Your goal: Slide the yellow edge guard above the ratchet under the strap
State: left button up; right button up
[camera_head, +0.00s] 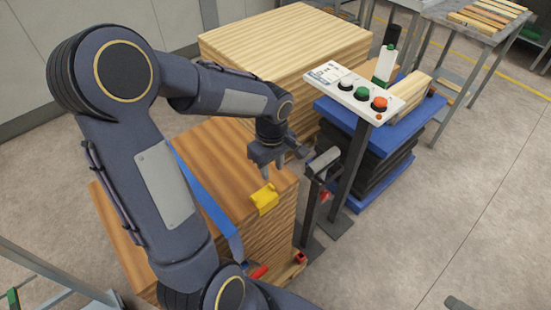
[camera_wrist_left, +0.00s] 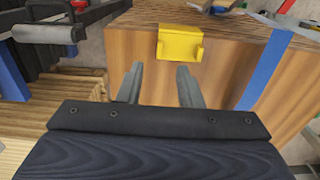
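The yellow edge guard (camera_head: 265,198) sits on the top edge of the near wood stack (camera_head: 240,165), to the right of the blue strap (camera_head: 207,196). In the left wrist view the guard (camera_wrist_left: 180,43) hangs over the edge, apart from the strap (camera_wrist_left: 265,70). My left gripper (camera_head: 266,173) is above the stack, close to the guard. In the left wrist view its two fingers (camera_wrist_left: 160,88) are spread with nothing between them, and they point toward the guard. The ratchet cannot be made out clearly; a red part (camera_head: 259,271) shows low by the strap. My right gripper is not in view.
A post with a button panel (camera_head: 350,92) stands right of the stack, with a grey bracket (camera_head: 323,163) close to my left gripper. A larger pale wood stack (camera_head: 290,40) is behind. A blue-topped lift table (camera_head: 375,120) stands at right. The floor at far right is clear.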

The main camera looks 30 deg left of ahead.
aim_at(272, 187)
pick_arm(q)
jog(key=shift+f, duration=3.9)
grip_shut()
